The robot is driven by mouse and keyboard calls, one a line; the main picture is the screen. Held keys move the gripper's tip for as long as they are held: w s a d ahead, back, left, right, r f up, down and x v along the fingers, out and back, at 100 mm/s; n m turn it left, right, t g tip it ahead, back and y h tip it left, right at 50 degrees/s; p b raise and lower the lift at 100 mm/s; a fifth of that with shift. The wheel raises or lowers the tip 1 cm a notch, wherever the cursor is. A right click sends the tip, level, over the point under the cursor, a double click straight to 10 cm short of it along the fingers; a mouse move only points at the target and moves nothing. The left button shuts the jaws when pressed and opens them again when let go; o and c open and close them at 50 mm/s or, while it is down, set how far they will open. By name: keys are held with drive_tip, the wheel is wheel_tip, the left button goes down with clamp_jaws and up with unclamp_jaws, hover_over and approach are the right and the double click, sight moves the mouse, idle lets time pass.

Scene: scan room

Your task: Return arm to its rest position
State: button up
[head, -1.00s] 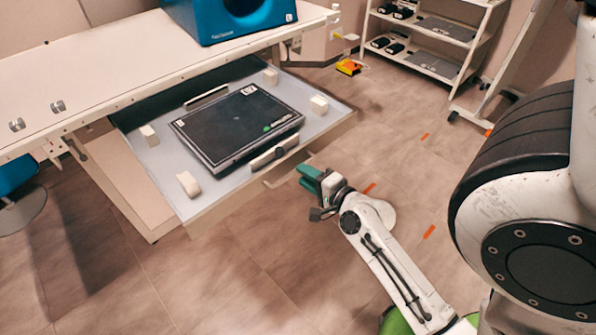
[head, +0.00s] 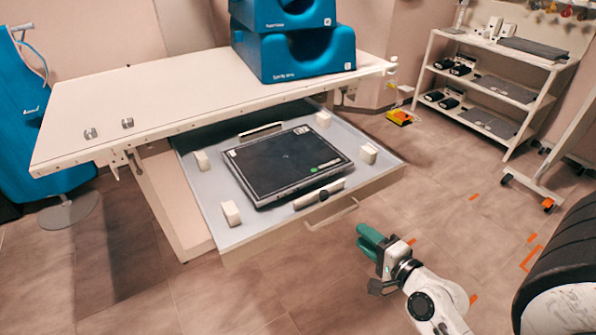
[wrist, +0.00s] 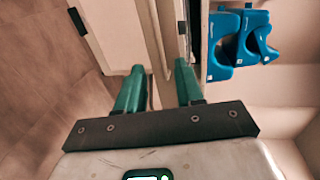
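My gripper (head: 368,240) is at the lower right of the head view, in front of the open drawer and apart from it. Its two green fingers show in the wrist view (wrist: 157,85) with a clear gap between them and nothing held. My white arm (head: 436,300) reaches up from the bottom right edge. The arm's base end is out of the picture.
An open drawer (head: 225,178) under the white table (head: 150,100) holds a dark flat panel (head: 288,163) and several pale blocks. Blue foam supports (head: 305,55) stand on the table. A shelf rack (head: 520,110) stands at the right. Floor (head: 440,190) between is clear.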

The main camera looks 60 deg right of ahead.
drive_tip(key=w+a+f+n+g+y+p, duration=0.2)
drive_tip(key=w+a+n+y, duration=0.2)
drive_tip(key=a+n, duration=0.3)
drive_tip(key=w+a+f+n+g+y+p, duration=0.1)
drive_tip(key=w+a+f+n+g+y, duration=0.1)
drive_tip(key=w+a+n+y, duration=0.4)
drive_tip(key=s+a+r+n+g+h+p, duration=0.1)
drive_tip(key=s+a+n+g+h+p, duration=0.1)
drive_tip(key=s+a+n+g, duration=0.5)
drive_tip(key=n+g, duration=0.1)
drive_tip(key=n, duration=0.3)
drive_tip(key=shift+s+a+r+p, duration=0.15)
drive_tip(key=shift+a+r+p, duration=0.1)
drive_tip(key=shift+a+p, duration=0.1)
